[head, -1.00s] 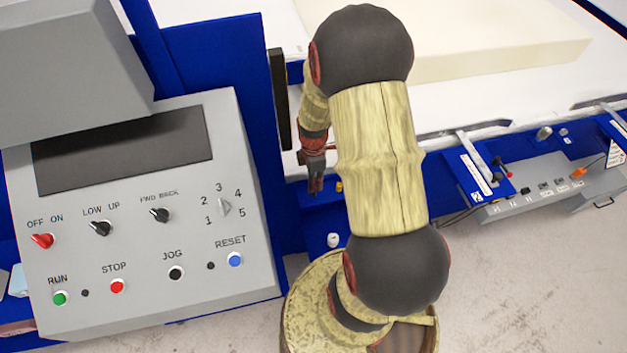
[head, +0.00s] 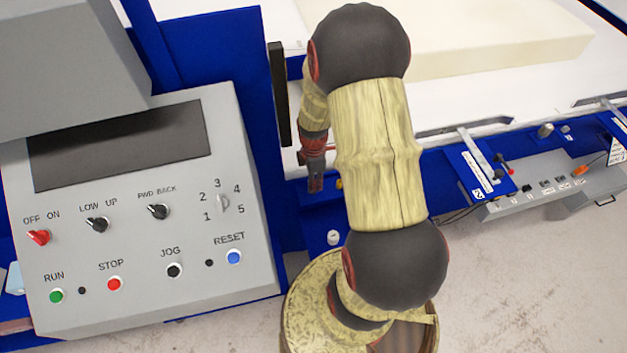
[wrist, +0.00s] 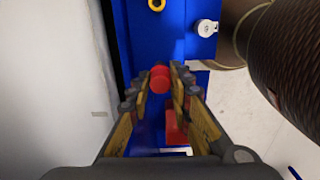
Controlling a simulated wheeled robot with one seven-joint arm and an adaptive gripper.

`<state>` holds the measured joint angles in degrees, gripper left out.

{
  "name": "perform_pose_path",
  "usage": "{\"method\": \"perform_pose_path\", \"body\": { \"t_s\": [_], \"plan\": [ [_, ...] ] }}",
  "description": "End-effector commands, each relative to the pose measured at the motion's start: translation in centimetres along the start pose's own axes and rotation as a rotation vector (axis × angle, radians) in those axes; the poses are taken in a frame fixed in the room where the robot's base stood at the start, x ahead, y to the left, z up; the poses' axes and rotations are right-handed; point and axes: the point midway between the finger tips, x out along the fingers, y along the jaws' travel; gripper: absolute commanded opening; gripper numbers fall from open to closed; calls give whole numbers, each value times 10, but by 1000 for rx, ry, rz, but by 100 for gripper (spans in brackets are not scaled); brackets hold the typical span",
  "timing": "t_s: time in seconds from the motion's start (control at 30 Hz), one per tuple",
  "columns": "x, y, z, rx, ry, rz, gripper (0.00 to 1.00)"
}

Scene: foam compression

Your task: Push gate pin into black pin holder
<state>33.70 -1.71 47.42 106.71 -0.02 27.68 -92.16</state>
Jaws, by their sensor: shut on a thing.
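My gripper (wrist: 161,74) points down over the blue frame in the wrist view. Its fingers are shut on a red round-ended piece, which looks like the gate pin (wrist: 160,80). In the head view my gripper (head: 315,186) is small, left of my upper arm and beside the blue frame; the pin cannot be told apart from the fingers there. A second red block (wrist: 176,128) shows nearer the palm, beside the right finger; I cannot tell what it belongs to. I cannot make out the black pin holder clearly in either view.
A grey control panel (head: 140,230) stands to the left. A black upright bar (head: 279,95) rises close to my gripper. A yellow ring (wrist: 156,5) and a white round knob (wrist: 207,28) sit on the blue frame (wrist: 168,40). A cream foam block (head: 490,40) lies behind.

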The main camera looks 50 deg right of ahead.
Motion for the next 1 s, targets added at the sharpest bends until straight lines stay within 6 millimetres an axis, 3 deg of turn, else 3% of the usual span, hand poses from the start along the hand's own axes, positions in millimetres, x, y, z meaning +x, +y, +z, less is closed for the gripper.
{"method": "perform_pose_path", "body": {
  "t_s": [0.03,0.07,0.4,1.0],
  "plan": [
    [2,0,0,0,0,0,0],
    [1,0,0,0,0,0,22],
    [0,0,0,0,0,0,42],
    [0,0,0,0,0,0,42]
  ]
}}
